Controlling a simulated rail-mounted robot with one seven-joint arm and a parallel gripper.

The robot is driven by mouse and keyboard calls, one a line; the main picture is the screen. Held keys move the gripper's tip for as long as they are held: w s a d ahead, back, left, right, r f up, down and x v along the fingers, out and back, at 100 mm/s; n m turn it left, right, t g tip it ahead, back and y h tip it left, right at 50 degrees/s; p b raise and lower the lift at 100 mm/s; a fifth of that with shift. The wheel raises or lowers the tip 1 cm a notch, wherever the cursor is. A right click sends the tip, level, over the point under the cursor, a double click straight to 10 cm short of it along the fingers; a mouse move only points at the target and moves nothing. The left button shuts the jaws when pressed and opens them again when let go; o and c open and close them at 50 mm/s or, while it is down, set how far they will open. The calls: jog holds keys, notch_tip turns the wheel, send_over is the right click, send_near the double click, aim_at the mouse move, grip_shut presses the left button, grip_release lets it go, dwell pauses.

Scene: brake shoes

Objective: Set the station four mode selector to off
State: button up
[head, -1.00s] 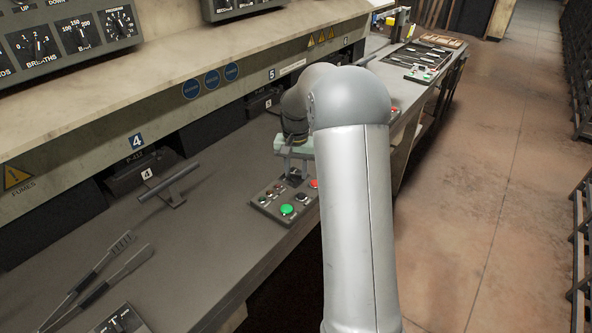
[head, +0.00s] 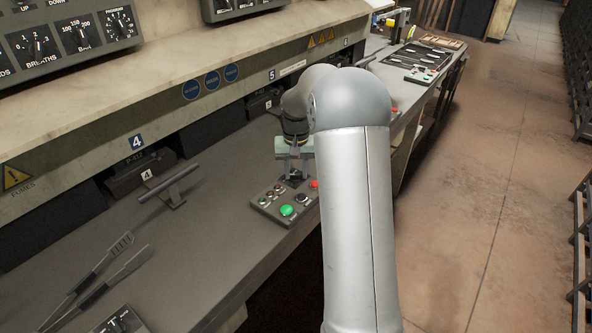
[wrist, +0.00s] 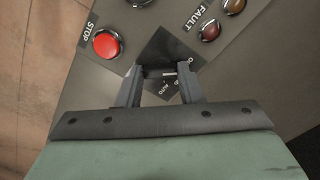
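The small control panel (head: 266,207) stands on the counter edge, with a green button (head: 287,210) and a red STOP button (wrist: 106,44). The mode selector (wrist: 162,74) is a dark knob on a dark plate; AUTO and part of another label starting with O show beside it. My gripper (head: 295,174) points down over it. In the wrist view my gripper (wrist: 161,76) has its fingers apart, one on each side of the knob. I cannot tell whether they touch it. The fingers hide part of the labels, so the setting is hard to read.
FAULT lamps (wrist: 210,31) sit close to the selector. Tongs-like tools (head: 95,275) lie on the counter at lower left. The counter between is clear.

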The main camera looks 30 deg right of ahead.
aim_at(296, 174)
jog(key=o, duration=0.4)
jog(key=shift+c, duration=0.2)
notch_tip(296, 174, up, 18)
jog(key=shift+f+b, duration=0.25)
jog(key=shift+b, duration=0.1)
jog(key=s+a+f+n, duration=0.3)
jog(key=s+a+f, duration=0.1)
jog(key=s+a, duration=0.9)
jog(key=s+a+f+n, duration=0.1)
jog(key=s+f, duration=0.3)
jog(key=s, duration=0.5)
jog(key=s+a+f, duration=0.3)
jog(key=s+f, duration=0.1)
jog(key=s, duration=0.5)
jog(key=shift+s+f+n, duration=0.3)
jog(key=shift+f+n, duration=0.1)
